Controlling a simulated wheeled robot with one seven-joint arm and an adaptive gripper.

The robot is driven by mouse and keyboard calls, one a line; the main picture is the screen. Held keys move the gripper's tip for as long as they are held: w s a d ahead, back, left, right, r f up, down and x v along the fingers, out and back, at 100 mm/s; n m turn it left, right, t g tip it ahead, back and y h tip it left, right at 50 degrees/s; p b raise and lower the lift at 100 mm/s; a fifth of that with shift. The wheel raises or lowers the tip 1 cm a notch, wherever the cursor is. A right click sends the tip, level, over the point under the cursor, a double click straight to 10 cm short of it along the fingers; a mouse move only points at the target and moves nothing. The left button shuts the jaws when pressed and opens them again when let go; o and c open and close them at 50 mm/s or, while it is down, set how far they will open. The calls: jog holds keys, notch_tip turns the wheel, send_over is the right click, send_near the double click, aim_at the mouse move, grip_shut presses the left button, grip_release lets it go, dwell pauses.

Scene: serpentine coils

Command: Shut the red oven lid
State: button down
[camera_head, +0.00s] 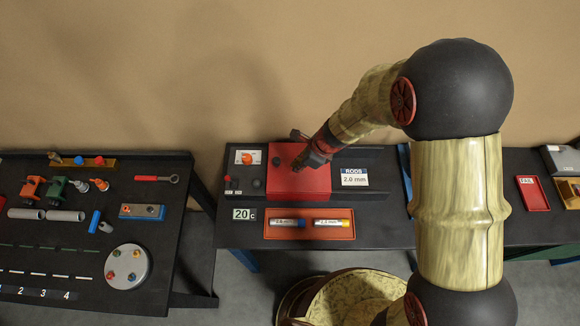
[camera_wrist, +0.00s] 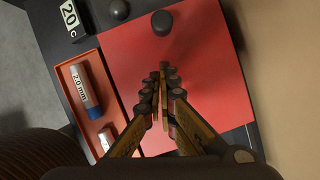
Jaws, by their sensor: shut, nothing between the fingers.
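The red oven lid (camera_head: 289,182) is a flat red square panel on the dark oven unit on the middle table. It looks flat, but I cannot tell for certain whether it lies fully down. In the wrist view the red lid (camera_wrist: 200,50) fills the middle. A dark round knob (camera_wrist: 162,22) shows near its far edge, beyond my fingertips. My gripper (camera_head: 305,163) is over the right part of the lid in the head view. In the wrist view my gripper (camera_wrist: 163,80) is shut and empty above the lid. I cannot tell whether it touches.
A red tray (camera_head: 310,236) with a blue-capped rod and a yellow-capped rod lies in front of the oven. A RODS sign (camera_head: 354,177) stands right of the lid and a 20 C sign (camera_head: 244,214) front left. The left table (camera_head: 100,240) holds several tools.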

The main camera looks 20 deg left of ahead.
jog(key=p+v, duration=0.1)
jog(key=v, duration=0.9)
jog(key=shift+d, duration=0.2)
jog(key=shift+s, duration=0.1)
jog(key=s+d+r+n+t+h+b, duration=0.1)
jog(key=s+d+n+t+b, duration=0.1)
jog(key=s+d+n+b, duration=0.3)
jog(key=s+d+r+n+t+h+b, duration=0.1)
jog(key=s+d+n+b, duration=0.4)
jog(key=d+b, duration=0.5)
jog(key=s+d+r+n+t+h+b, duration=0.1)
jog(key=s+d+n+b, duration=0.3)
jog(key=d+n+b, duration=0.4)
jog(key=d+t+h, duration=0.1)
jog(key=d, duration=0.2)
jog(key=shift+s+d+r+t, duration=0.15)
jog(key=shift+s+d+t, duration=0.15)
jog(key=shift+s+d, duration=0.1)
